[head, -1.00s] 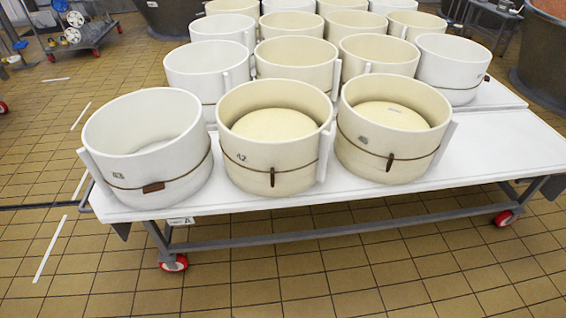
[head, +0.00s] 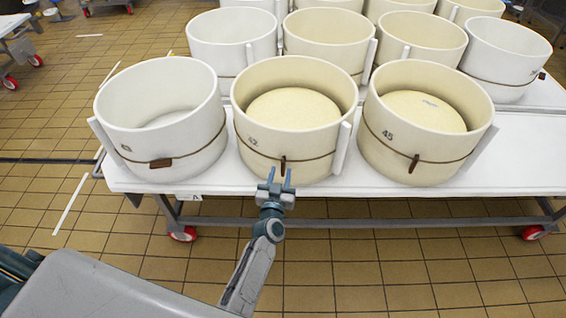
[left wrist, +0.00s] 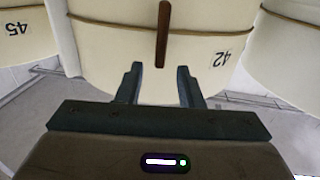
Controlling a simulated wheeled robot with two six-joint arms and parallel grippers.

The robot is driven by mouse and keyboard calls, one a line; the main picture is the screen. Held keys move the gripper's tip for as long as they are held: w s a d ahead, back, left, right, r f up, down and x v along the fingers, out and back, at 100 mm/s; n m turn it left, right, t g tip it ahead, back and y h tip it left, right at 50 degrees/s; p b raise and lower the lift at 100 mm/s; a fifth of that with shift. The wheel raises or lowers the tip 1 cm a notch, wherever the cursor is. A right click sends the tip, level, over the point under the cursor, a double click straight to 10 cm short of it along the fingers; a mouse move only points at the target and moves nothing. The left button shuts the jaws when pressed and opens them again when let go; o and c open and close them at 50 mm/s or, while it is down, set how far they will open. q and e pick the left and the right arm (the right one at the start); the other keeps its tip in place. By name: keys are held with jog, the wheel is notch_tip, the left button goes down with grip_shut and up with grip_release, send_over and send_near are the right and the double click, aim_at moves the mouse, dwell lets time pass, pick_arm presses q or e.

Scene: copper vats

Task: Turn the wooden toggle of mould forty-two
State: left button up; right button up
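Mould forty-two (head: 250,100) is the cream mould in the middle of the front row, with a pale cheese inside. A brown cord runs around it, and its wooden toggle (head: 283,165) stands upright on the front wall. My left gripper (head: 275,178) is in front of and just below the toggle, with its fingers pointing at the mould. In the left wrist view the two fingers (left wrist: 160,82) are apart with nothing between them. The toggle (left wrist: 163,35) shows there beyond the fingertips, beside the label 42. My right gripper is not in view.
A white mould (head: 125,100) with a level toggle stands on the left, and mould forty-five (head: 375,130) stands on the right. More moulds fill the rows behind. The white table (head: 330,185) has a narrow bare strip along its front edge.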

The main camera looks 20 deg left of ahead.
aim_at(282, 165)
pick_arm(q)
jog(key=shift+w+a, duration=0.15)
jog(key=shift+w, duration=0.95)
jog(key=shift+w+a, duration=0.15)
jog(key=shift+w, duration=0.95)
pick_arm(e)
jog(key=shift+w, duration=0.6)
pick_arm(q)
jog(key=shift+c, duration=0.4)
grip_shut()
